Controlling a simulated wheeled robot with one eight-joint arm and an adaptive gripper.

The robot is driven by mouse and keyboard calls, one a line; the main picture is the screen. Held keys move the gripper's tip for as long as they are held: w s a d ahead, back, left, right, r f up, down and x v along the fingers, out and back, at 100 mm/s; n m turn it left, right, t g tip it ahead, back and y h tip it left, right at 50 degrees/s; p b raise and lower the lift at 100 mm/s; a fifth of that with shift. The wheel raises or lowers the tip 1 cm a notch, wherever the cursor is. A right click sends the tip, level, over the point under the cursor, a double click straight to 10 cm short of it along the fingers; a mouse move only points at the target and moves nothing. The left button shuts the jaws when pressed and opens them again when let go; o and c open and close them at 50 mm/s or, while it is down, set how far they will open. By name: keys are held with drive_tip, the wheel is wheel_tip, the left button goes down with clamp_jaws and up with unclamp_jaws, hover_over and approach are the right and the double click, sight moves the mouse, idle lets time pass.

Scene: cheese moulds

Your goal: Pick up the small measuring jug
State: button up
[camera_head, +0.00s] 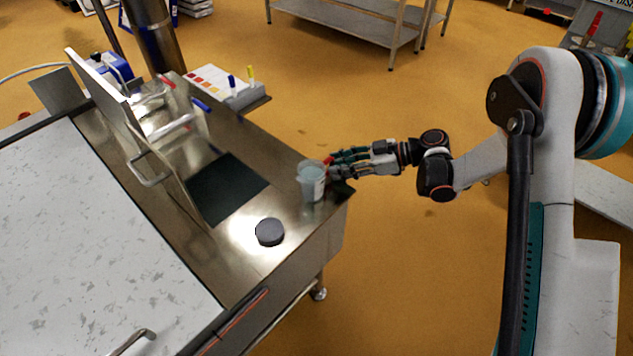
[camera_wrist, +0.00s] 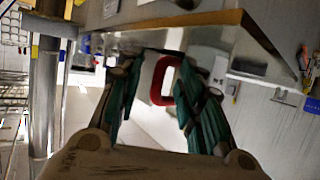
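The small measuring jug (camera_head: 311,184) is clear and stands upright on the steel counter (camera_head: 287,190), near its right corner. Its red handle (camera_wrist: 156,82) faces my gripper and shows between the fingers in the wrist view. My gripper (camera_head: 334,165) reaches in from the right, level with the upper part of the jug. In the wrist view its teal fingers (camera_wrist: 163,62) are apart, on either side of the handle. The right finger looks close to the handle; whether it touches cannot be told.
A dark round puck (camera_head: 269,232) lies on the counter in front of the jug. A black mat (camera_head: 226,189) lies to its left, beside an upright steel panel with handles. A white box with markers (camera_head: 222,86) stands behind. Floor is open to the right.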

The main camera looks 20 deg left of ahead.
drive_tip(key=shift+a+f, duration=0.2)
drive_tip(key=shift+a, duration=0.15)
drive_tip(key=shift+r, duration=0.1)
clamp_jaws()
